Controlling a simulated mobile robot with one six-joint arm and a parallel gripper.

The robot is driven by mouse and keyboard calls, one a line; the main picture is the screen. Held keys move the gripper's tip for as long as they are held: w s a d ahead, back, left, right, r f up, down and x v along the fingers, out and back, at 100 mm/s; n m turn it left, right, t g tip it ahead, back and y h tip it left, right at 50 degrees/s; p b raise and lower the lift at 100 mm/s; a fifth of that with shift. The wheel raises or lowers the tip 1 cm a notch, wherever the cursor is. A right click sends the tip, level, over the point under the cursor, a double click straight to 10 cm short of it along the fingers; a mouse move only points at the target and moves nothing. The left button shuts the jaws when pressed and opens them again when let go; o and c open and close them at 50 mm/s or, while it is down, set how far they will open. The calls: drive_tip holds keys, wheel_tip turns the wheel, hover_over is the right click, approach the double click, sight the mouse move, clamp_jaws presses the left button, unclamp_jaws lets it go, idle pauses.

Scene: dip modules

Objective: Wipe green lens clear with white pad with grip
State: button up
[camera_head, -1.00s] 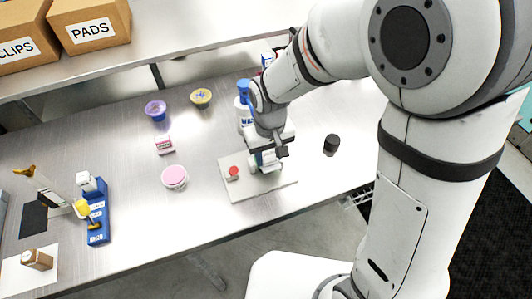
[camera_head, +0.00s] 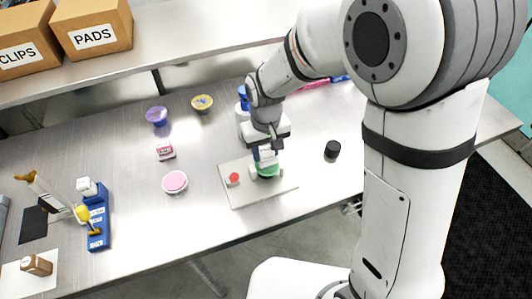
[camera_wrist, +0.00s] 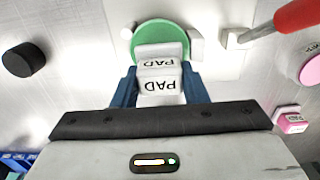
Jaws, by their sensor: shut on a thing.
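The green lens (camera_head: 267,171) sits on a pale board (camera_head: 241,197) on the steel table, between small white blocks. In the wrist view the green lens (camera_wrist: 150,30) shows as a green disc, partly covered by the white pad. My gripper (camera_head: 266,147) is over the lens. In the wrist view its blue fingers (camera_wrist: 160,88) are shut on the white pad (camera_wrist: 159,86), which is marked PAD. The pad overlaps the lens in that view; I cannot tell whether it touches. The middle of the lens is hidden.
A red-tipped item (camera_head: 233,179) is on the board's left side. A black cylinder (camera_head: 332,150) stands to the right, a pink round tub (camera_head: 175,182) to the left. A white and blue bottle (camera_head: 242,115) stands close behind my gripper. Bare table lies left of the board.

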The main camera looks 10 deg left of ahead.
drive_tip(key=shift+w+a, duration=0.1)
drive_tip(key=shift+w, duration=0.1)
drive_tip(key=shift+a+f, duration=0.1)
drive_tip(key=shift+s, duration=0.2)
drive_tip(key=shift+s+d+b, duration=0.2)
drive_tip(key=shift+s+d, duration=0.3)
drive_tip(key=shift+s, duration=0.3)
drive_tip(key=shift+s+d+b, duration=0.2)
drive_tip(key=shift+s+d, duration=0.3)
drive_tip(key=shift+s, duration=0.25)
drive_tip(key=shift+d+b, duration=0.15)
drive_tip(key=shift+b, duration=0.2)
